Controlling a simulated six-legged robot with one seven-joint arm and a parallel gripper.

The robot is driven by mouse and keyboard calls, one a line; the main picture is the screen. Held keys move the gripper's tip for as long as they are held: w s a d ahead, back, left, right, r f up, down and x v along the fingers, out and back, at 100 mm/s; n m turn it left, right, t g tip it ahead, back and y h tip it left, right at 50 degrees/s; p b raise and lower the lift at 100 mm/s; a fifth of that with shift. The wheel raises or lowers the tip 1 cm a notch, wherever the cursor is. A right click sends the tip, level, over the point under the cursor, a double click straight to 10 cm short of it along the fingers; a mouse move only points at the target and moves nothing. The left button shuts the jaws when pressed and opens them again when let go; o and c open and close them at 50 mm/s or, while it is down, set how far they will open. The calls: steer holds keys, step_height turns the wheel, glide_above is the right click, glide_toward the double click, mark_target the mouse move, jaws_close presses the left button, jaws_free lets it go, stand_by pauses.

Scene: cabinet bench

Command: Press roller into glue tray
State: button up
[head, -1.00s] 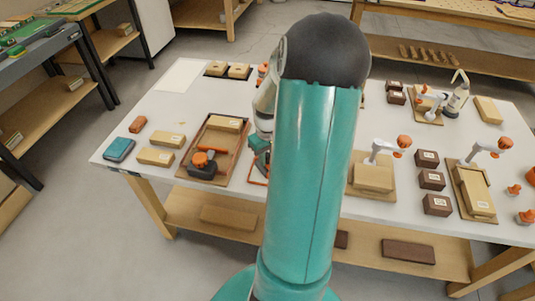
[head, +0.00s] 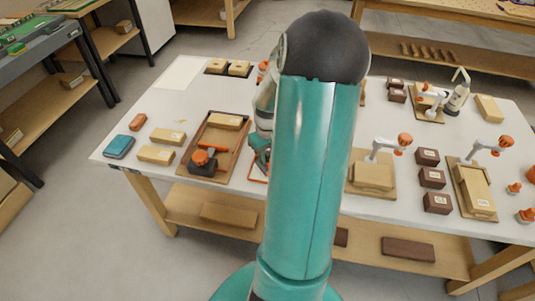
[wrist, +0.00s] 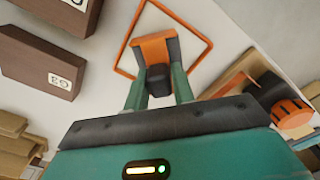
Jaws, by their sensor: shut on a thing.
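In the wrist view my gripper (wrist: 157,62) is shut on a tool with a black grip and an orange end (wrist: 155,46), which may be the roller. The tool is over or within a thin orange square outline (wrist: 205,28) on the white table; I cannot tell whether it touches the surface. In the head view my arm hides most of the tool, and part of the orange outline (head: 257,181) shows beside the arm. A shallow brown tray (head: 226,165) to its left holds a wooden block and a black-and-orange device (head: 202,163). I cannot tell which thing is the glue tray.
Dark brown labelled boxes (wrist: 38,62) lie left of my gripper in the wrist view. Wooden blocks (head: 156,155) and a teal item (head: 118,147) lie on the left of the table. Boards with white-and-orange clamps (head: 372,187) stand right of my arm.

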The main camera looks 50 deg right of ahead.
mark_target(268, 153)
steer(key=shift+f, duration=0.45)
stand_by(1.1)
steer(key=shift+r, duration=0.1)
steer(key=shift+r, duration=3.45)
steer(key=shift+s, duration=0.1)
